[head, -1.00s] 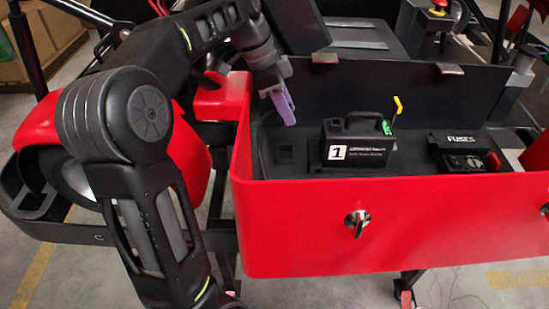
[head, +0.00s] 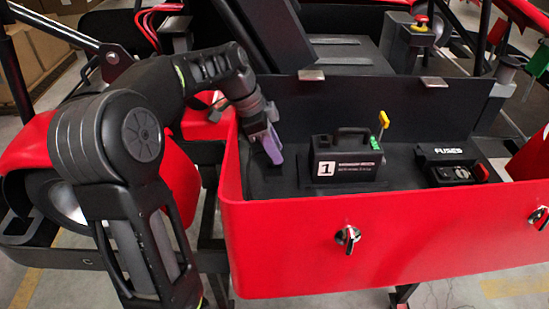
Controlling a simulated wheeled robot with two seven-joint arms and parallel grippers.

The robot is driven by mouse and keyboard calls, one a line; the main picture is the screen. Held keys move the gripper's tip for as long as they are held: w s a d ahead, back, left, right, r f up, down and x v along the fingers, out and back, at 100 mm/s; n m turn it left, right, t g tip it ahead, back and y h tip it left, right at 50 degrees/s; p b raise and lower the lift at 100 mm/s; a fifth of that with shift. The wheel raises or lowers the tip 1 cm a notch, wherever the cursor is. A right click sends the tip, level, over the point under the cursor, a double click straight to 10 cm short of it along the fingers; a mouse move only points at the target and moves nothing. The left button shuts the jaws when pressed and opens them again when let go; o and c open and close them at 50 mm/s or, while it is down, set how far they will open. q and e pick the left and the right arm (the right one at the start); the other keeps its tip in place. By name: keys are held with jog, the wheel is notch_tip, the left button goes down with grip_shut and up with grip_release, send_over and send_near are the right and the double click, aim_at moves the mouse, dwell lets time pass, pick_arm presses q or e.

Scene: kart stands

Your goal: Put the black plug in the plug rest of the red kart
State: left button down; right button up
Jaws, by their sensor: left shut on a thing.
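The red kart's open red tray (head: 290,240) has a dark floor and stands in front of me. My left gripper (head: 273,150), with purple fingers, reaches into the tray's left end and points down. It is shut, and its tips are close to the floor. The black plug cannot be made out between the fingers against the dark floor. The square plug rest, seen earlier in the floor here, is now hidden behind the fingers and the tray's front wall. I cannot tell whether the plug touches it. My right gripper is out of view.
A black battery box (head: 345,160) marked 1, with a handle and a yellow-topped lever (head: 383,120), stands right of the gripper. A black fuse box (head: 455,165) lies farther right. A silver key switch (head: 347,236) sticks out of the tray's front wall.

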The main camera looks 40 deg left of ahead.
pick_arm(q)
jog(key=shift+f, duration=1.75)
jog(key=shift+f, duration=0.1)
jog(key=shift+f, duration=0.15)
jog(key=c, duration=1.1)
grip_release()
jog(key=shift+o, duration=0.2)
jog(key=shift+a+r, duration=0.1)
jog(key=shift+r, duration=0.35)
jog(key=v, duration=1.1)
jog(key=shift+r, duration=0.35)
jog(key=shift+s, duration=0.1)
